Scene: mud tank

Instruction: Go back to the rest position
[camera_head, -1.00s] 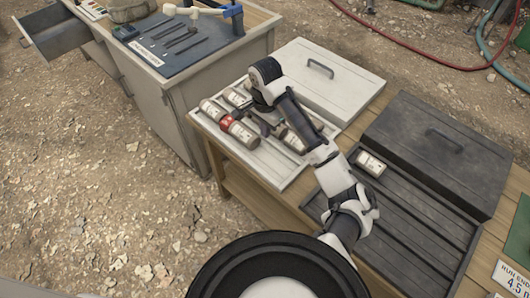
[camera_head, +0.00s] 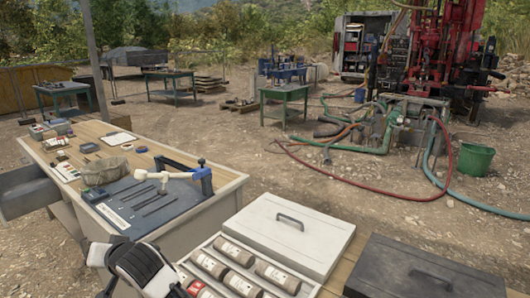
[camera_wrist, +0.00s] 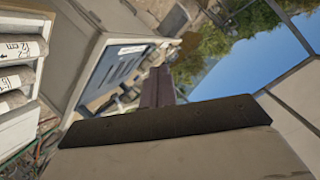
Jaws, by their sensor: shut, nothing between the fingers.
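My gripper (camera_wrist: 158,66) shows in the wrist view as dark brown fingers held together beyond a dark bar, with nothing between them. In the head view, my white and black arm (camera_head: 140,264) is folded at the lower left, in front of the workbench and left of the white tray; the fingers cannot be made out there. Several labelled cylinders (camera_head: 240,284) lie in the white tray (camera_head: 208,246). Cylinders (camera_wrist: 18,78) also show at the left edge of the wrist view. One cylinder with a red end is partly behind my arm.
A workbench (camera_head: 228,180) with tools on a dark mat (camera_head: 112,214) stands at left, its drawer (camera_head: 28,194) open. A white lidded box (camera_head: 300,240) and a dark box (camera_head: 420,272) stand at right. Open gravel, hoses and a drilling rig (camera_head: 440,60) lie beyond.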

